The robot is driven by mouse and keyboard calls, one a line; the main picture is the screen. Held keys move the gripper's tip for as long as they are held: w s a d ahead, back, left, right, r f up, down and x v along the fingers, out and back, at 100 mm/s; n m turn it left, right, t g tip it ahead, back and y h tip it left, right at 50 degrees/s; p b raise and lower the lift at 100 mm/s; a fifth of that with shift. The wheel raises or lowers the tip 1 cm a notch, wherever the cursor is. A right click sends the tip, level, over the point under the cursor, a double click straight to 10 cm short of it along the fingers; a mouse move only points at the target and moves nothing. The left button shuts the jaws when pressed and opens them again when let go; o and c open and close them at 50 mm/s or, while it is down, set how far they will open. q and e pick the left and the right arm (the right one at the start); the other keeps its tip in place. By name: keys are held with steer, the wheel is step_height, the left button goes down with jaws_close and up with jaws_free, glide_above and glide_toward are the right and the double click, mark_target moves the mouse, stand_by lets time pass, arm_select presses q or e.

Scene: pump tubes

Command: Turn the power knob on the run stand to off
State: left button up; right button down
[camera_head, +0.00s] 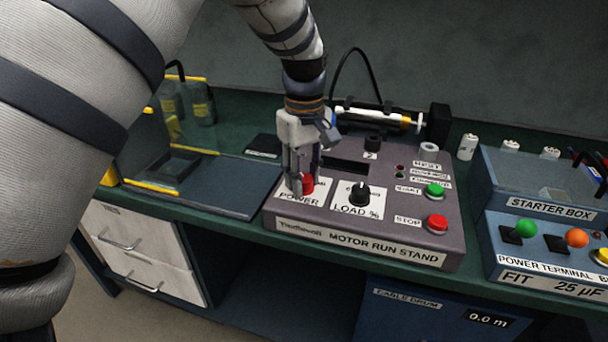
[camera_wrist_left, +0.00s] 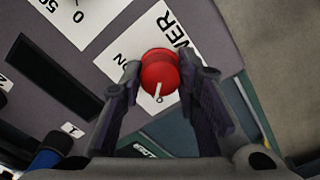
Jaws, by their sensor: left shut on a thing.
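The motor run stand (camera_head: 375,250) is a grey box with a sloped panel on the green bench. Its red power knob (camera_head: 307,184) sits at the left of the panel on a white label marked POWER. In the left wrist view the red knob (camera_wrist_left: 160,76) shows a white pointer line towards the picture's bottom, and ON is partly visible beside it. My left gripper (camera_head: 303,186) comes down from above and is shut on the knob, one finger on each side. The fingers (camera_wrist_left: 160,95) hide part of the label; OFF is not readable. My right gripper is not in view.
A black load knob (camera_head: 360,194) stands close right of the power knob. Green start (camera_head: 435,190) and red stop (camera_head: 437,223) buttons are farther right. A clear-walled, yellow-edged enclosure (camera_head: 175,150) stands left, and a blue starter box (camera_head: 540,205) right.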

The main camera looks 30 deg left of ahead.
mark_target(304, 177)
arm_select(q)
steer(key=shift+n, duration=0.5)
steer(key=o, duration=1.2)
step_height(304, 177, up, 12)
steer(key=shift+f, duration=0.1)
